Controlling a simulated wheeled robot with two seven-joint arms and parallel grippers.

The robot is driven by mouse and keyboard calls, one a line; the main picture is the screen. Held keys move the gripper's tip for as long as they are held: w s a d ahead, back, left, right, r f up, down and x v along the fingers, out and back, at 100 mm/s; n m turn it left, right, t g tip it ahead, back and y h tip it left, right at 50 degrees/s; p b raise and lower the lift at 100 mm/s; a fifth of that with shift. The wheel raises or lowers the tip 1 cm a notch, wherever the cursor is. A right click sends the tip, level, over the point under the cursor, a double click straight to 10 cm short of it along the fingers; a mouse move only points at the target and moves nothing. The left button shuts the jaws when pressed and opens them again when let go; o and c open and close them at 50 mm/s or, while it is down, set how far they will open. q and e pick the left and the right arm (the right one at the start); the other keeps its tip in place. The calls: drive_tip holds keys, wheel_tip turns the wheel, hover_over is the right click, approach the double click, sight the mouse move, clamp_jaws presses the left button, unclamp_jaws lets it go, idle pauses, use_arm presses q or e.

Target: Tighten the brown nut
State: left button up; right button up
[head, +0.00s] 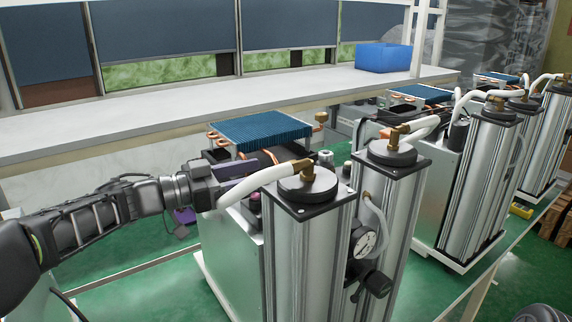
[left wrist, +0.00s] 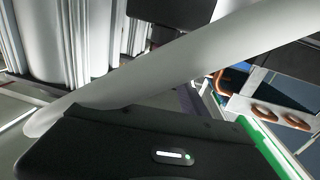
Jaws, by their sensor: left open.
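Two silver sieve columns with black caps stand at the front centre of the head view. A brown-brass nut fitting (head: 306,170) sits on the front column's cap, at the end of a white hose (head: 250,188). A similar brown fitting (head: 393,141) is on the second column's cap. A brass fitting (head: 320,120) also shows beside the blue-finned radiator. My left gripper (head: 240,172) is open, left of the front column and partly hidden behind the hose. In the left wrist view the white hose (left wrist: 170,65) crosses diagonally, close to the camera. No nut shows clearly there.
The blue-finned radiator (head: 262,130) stands behind my gripper. A pressure gauge (head: 365,242) sits between the front columns. More column units (head: 480,180) stand to the right. A white shelf (head: 150,112) with a blue bin (head: 384,58) runs behind. The green bench is partly bare at lower left.

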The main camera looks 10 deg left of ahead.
sight(280, 167)
use_arm(q)
drive_tip(key=p+x, duration=0.1)
drive_tip(key=x, duration=0.6)
drive_tip(key=shift+w+d+p, duration=0.15)
drive_tip(key=shift+d+p, duration=0.1)
drive_tip(key=shift+p, duration=0.15)
drive_tip(key=shift+c, duration=0.2)
clamp_jaws()
